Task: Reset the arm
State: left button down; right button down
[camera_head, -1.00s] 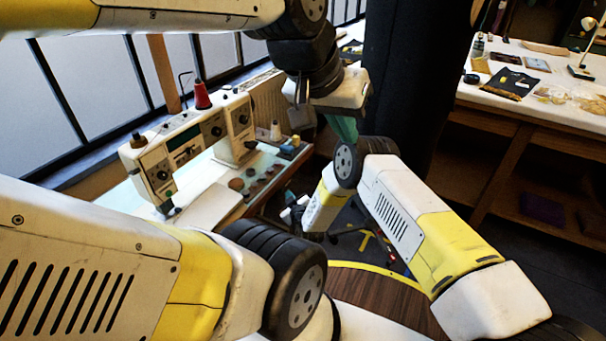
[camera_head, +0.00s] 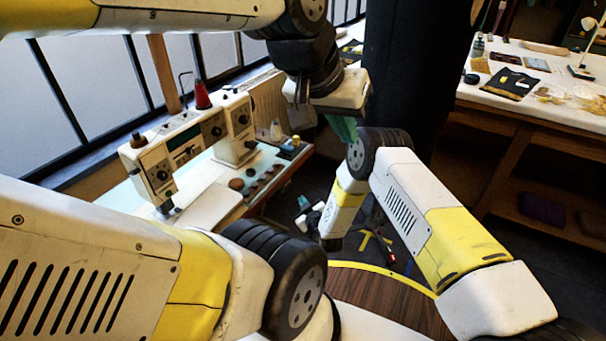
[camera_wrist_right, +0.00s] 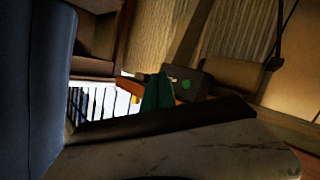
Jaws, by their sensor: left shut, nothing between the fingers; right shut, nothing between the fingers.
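My left arm comes in along the top left of the head view and bends down. Its gripper (camera_head: 343,128) hangs in front of the dark column, with teal fingertips close together and nothing seen between them. My right arm rises from the lower right, bends at a black joint and drops toward the floor. The right gripper (camera_head: 304,203) is small, partly hidden by its own arm, and shows a bit of teal near the sewing table's edge. It appears empty. The right wrist view is dark, with a teal shape near the middle.
A white sewing machine (camera_head: 188,148) with a red thread cone (camera_head: 202,96) stands on a table at the left by the windows. A dark column (camera_head: 405,80) rises behind the arms. A white-topped table (camera_head: 560,112) with cloth and small items stands at the right.

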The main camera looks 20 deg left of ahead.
jog(key=shift+d, duration=0.5)
